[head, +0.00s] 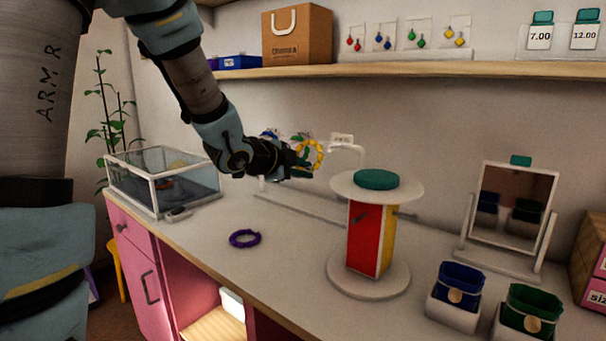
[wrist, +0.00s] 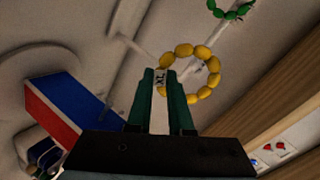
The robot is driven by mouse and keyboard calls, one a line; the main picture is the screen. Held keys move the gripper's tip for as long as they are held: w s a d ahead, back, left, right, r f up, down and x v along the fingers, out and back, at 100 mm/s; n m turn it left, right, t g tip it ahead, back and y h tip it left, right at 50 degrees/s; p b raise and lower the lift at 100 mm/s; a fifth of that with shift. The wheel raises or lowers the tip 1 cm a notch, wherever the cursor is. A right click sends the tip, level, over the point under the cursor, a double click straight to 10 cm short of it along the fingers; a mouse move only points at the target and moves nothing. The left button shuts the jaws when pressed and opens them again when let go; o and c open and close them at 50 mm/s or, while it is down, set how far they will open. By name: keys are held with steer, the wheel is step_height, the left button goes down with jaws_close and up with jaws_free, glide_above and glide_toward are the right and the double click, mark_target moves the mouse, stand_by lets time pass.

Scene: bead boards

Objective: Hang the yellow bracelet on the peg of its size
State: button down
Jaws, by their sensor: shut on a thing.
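My gripper (head: 302,158) is shut on the yellow bracelet (head: 320,152) and holds it in the air, left of the display stand. In the wrist view the beaded yellow ring (wrist: 202,52) hangs from the tips of my green fingers (wrist: 166,78). A tag reading "XL" shows between the fingertips. The stand has a round white top and a column with a red face (head: 361,240) and a yellow face (head: 386,240); the wrist view shows a blue face (wrist: 62,92) too. Short pegs (head: 403,214) stick out from the column. Peg sizes cannot be read.
A glass case (head: 150,190) is left.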

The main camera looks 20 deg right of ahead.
steer(key=w+d+f, duration=0.1)
steer(key=w+d, duration=0.4)
steer(key=d, duration=0.5)
steer(key=shift+w+d+f+b, duration=0.15)
steer(key=shift+w+f+b, duration=0.15)
steer(key=shift+f, duration=0.1)
stand_by(0.7)
stand_by(0.6)
steer(key=c, duration=0.7)
jaws_free()
steer(key=shift+c, duration=0.2)
